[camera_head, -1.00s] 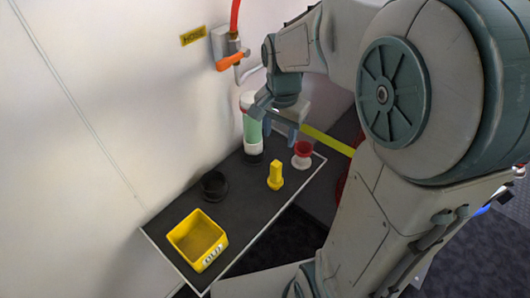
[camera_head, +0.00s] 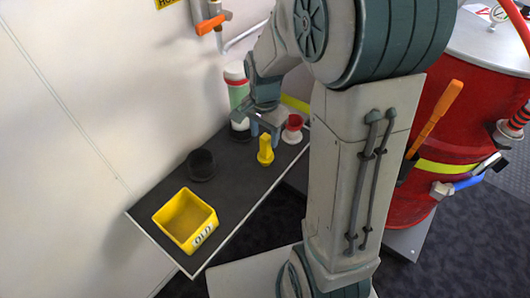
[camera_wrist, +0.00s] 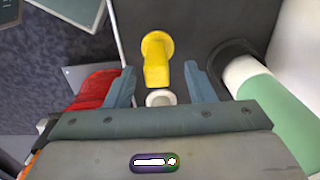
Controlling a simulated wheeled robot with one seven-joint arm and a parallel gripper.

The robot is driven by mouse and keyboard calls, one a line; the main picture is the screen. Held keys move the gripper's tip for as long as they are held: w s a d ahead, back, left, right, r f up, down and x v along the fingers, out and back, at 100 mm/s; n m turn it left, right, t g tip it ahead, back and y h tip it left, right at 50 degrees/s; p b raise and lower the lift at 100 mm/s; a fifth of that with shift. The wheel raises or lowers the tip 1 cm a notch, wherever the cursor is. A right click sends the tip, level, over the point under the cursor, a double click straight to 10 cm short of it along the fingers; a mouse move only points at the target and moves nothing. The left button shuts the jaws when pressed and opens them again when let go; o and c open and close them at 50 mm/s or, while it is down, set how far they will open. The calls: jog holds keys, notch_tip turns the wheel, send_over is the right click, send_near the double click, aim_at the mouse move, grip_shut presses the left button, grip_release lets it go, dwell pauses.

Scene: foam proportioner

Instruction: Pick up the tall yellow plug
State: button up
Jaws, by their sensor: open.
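The tall yellow plug (camera_head: 265,151) stands upright on the dark shelf (camera_head: 225,215), with a wider round base. In the wrist view the yellow plug (camera_wrist: 156,60) lies ahead of and between the fingers, seen from above. My gripper (camera_head: 265,128) is open and empty just above and behind the plug in the head view. In the wrist view my gripper (camera_wrist: 160,85) has one finger on each side of the plug's line, with gaps to both. No contact with the plug shows.
A red and white cup-like piece (camera_head: 292,129) stands close right of the plug. A green and white cylinder (camera_head: 237,92) stands behind left. A black ring (camera_head: 201,165) and a yellow bin marked OLD (camera_head: 185,222) are further left. A red tank (camera_head: 440,130) stands right.

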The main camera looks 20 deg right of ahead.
aim_at(266, 144)
notch_tip(266, 144, down, 4)
jog(key=shift+s+d+f+b, duration=0.15)
jog(key=shift+f+b, duration=0.1)
jog(key=shift+b, duration=0.3)
grip_shut()
jog(key=c, duration=1.1)
grip_release()
jog(key=shift+o, duration=0.2)
jog(key=shift+r, duration=0.15)
